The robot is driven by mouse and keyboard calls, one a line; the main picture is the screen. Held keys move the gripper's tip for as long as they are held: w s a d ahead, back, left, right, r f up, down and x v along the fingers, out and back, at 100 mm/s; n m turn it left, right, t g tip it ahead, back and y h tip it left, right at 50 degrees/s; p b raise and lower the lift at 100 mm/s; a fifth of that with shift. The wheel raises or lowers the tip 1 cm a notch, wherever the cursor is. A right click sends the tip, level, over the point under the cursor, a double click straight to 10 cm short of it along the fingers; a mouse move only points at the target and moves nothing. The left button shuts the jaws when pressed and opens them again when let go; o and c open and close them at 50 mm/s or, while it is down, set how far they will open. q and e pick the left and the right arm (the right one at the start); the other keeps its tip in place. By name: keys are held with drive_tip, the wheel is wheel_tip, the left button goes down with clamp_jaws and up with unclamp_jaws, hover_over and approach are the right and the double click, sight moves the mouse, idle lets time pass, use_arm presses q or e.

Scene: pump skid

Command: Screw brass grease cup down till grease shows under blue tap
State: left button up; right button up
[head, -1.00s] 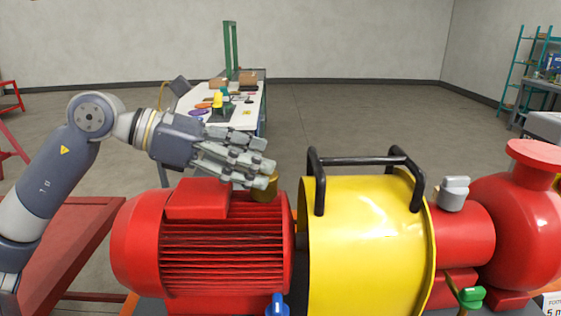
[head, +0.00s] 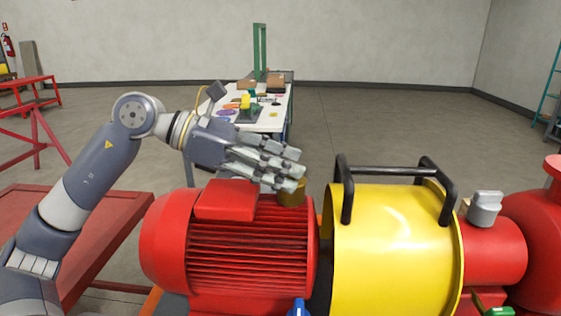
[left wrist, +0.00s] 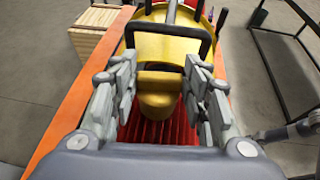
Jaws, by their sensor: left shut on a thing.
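The brass grease cup (head: 292,192) stands at the right end of the red motor's (head: 247,250) top, and shows between my fingers in the left wrist view (left wrist: 159,100). My left gripper (head: 294,176) is shut on the cup, with its fingers on both sides of it and partly hiding it in the head view. The blue tap (head: 299,308) shows only its top at the bottom edge of the head view. The place under the tap is out of frame, so I cannot see any grease there. My right gripper is not in view.
A yellow guard (head: 395,245) with a black handle (head: 388,172) stands close to the right of the cup. A grey-capped red housing (head: 495,250) and a green tap (head: 498,311) are further right. A cluttered workbench (head: 270,118) stands behind, with open floor around it.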

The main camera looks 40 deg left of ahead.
use_arm(q)
drive_tip(key=m+g+p, duration=0.1)
drive_tip(key=p, duration=0.1)
drive_tip(key=m+g+h+p, duration=0.1)
drive_tip(key=m+g+p, duration=0.1)
drive_tip(key=m+g+h+p, duration=0.1)
drive_tip(key=g+p, duration=0.1)
drive_tip(key=shift+w+a+r+m, duration=0.15)
drive_tip(key=shift+w+r+m, duration=0.15)
drive_tip(key=shift+w+r, duration=0.1)
drive_tip(key=shift+w+f+m+g+h+p, duration=0.15)
drive_tip(key=shift+m+g+h+p, duration=0.25)
drive_tip(key=shift+m+g+p, duration=0.75)
drive_tip(key=shift+f+m+g+p, duration=0.3)
drive_tip(key=shift+m+g, duration=0.35)
drive_tip(key=shift+g, duration=0.3)
drive_tip(key=shift+f, duration=0.1)
drive_tip(key=o, duration=1)
drive_tip(key=shift+c, duration=0.2)
drive_tip(key=shift+o, duration=0.3)
